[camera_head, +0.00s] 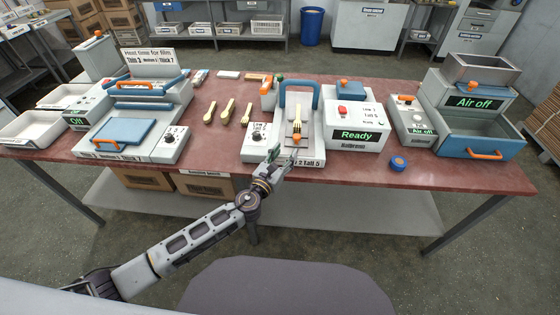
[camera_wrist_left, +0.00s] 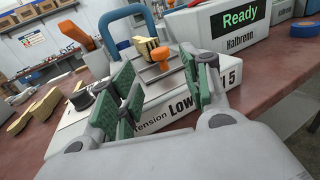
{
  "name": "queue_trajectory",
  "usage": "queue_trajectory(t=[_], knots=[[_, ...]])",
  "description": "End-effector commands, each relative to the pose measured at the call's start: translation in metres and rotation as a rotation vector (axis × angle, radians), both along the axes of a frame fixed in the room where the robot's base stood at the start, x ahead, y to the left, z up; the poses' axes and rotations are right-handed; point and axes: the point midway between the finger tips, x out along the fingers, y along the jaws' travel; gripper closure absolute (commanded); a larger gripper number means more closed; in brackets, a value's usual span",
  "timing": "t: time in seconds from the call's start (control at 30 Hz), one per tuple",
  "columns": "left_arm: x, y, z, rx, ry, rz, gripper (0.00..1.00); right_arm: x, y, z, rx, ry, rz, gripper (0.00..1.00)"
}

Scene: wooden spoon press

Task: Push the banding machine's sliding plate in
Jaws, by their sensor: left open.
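The banding machine (camera_head: 262,150), with a blue arch (camera_head: 316,95) and a label along its front, stands mid-table; it also shows in the left wrist view (camera_wrist_left: 75,133). Its sliding plate (camera_head: 289,131) carries an orange knob (camera_head: 297,138) near the front, and wooden utensils (camera_head: 298,122) lie on the plate. My left gripper (camera_head: 280,157) is at the machine's front edge, open and empty. In the left wrist view its green-padded fingers (camera_wrist_left: 166,75) stand on either side of the orange knob (camera_wrist_left: 188,61) in the picture; contact cannot be told. My right gripper is out of view.
Several loose wooden utensils (camera_head: 227,111) lie left of the machine. A blue round item (camera_head: 398,163) sits near the front edge; the table around it is mostly clear.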

Motion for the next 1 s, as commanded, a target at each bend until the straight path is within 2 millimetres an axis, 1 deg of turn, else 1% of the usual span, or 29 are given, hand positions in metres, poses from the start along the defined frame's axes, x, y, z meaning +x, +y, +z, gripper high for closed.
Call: queue_trajectory(t=[0.1,0.33,0.83,0.93,1.0], knots=[[-0.012,0.005,-0.001,0.0,0.001,0.0,0.52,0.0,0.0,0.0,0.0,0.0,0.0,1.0],[-0.025,0.011,0.0,0.001,0.0,0.001,0.52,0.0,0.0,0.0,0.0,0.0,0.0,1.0],[-0.027,0.012,0.0,-0.007,0.003,0.004,0.52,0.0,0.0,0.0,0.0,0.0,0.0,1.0],[-0.027,0.015,0.002,-0.047,0.02,0.022,0.52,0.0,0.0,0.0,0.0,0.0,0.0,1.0],[-0.028,0.019,0.004,-0.103,0.046,0.048,0.52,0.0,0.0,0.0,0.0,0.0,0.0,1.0]])
